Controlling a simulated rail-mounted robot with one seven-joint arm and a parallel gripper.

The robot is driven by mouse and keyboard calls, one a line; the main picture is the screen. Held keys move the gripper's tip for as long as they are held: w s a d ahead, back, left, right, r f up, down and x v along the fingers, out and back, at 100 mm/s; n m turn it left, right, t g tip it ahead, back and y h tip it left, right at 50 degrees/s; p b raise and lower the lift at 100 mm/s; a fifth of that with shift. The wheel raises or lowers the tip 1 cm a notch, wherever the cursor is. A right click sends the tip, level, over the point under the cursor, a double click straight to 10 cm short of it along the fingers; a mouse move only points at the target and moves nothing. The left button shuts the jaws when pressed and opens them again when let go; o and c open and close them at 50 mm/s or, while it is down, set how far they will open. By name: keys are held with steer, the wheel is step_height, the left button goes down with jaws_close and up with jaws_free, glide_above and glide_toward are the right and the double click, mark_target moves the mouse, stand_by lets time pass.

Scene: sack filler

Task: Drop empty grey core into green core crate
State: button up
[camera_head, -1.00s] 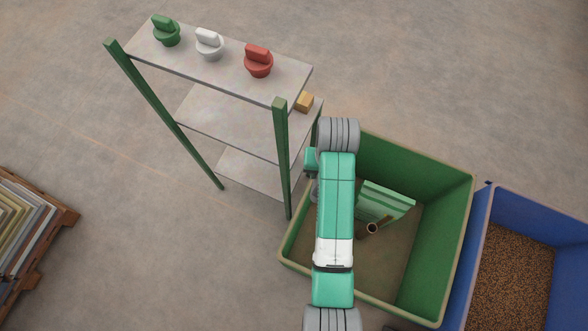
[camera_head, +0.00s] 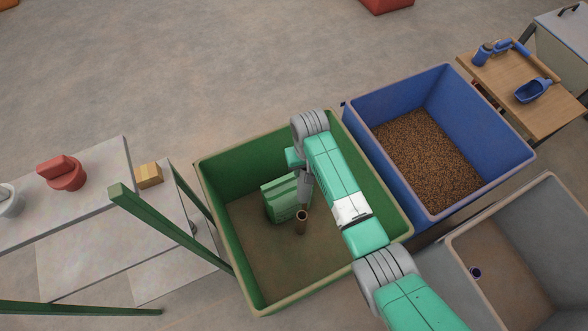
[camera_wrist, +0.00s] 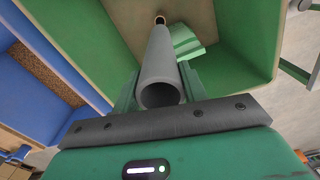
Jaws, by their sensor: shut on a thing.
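In the wrist view my gripper (camera_wrist: 158,92) is shut on a hollow grey core (camera_wrist: 160,75), with a green finger on each side. The core's open near end faces the camera, and its far end points into the green core crate (camera_wrist: 245,70). In the head view the green core crate (camera_head: 215,215) stands on the floor with my arm across it. It holds a green block-like stack (camera_head: 283,198) and a small upright brown tube (camera_head: 301,222). In the head view my arm largely hides the gripper and the held core.
A blue bin (camera_head: 375,165) of brown pellets stands right of the crate. A grey bin (camera_head: 550,205) is at lower right. A shelf rack (camera_head: 80,215) with green posts stands close on the left. A wooden table (camera_head: 510,75) with blue tools is at upper right.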

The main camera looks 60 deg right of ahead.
step_height(320, 180, down, 6)
steer(key=b, duration=0.5)
steer(key=shift+b, duration=0.4)
steer(key=o, duration=1.3)
step_height(320, 180, up, 8)
steer(key=shift+p, duration=0.4)
